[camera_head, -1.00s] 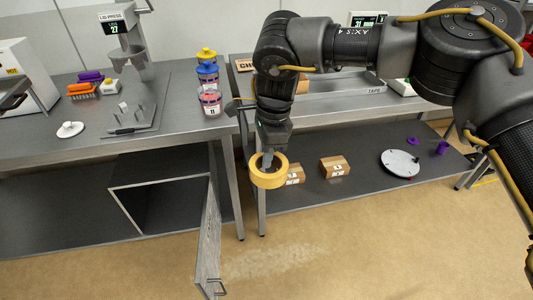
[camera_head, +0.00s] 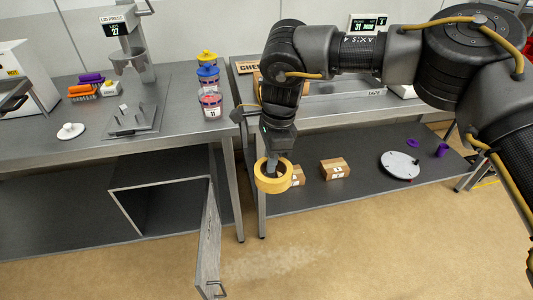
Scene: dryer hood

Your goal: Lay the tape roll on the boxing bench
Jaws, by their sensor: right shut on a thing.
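The tape roll (camera_head: 272,184) is a yellow ring. It hangs tilted from my right gripper (camera_head: 273,163), which is shut on it, with the fingers partly hidden by the ring. The roll is in front of the right-hand bench's front edge, with the lower shelf behind it in the picture. The boxing bench appears to be this right-hand grey bench (camera_head: 330,114); my right arm covers much of its top. My left gripper is not in view.
Small cartons (camera_head: 334,169), a round white disc (camera_head: 400,165) and purple parts (camera_head: 441,150) lie on the lower shelf (camera_head: 350,190). Stacked lidded jars (camera_head: 209,85) stand on the left bench (camera_head: 165,130). An open cabinet door (camera_head: 208,245) juts out below.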

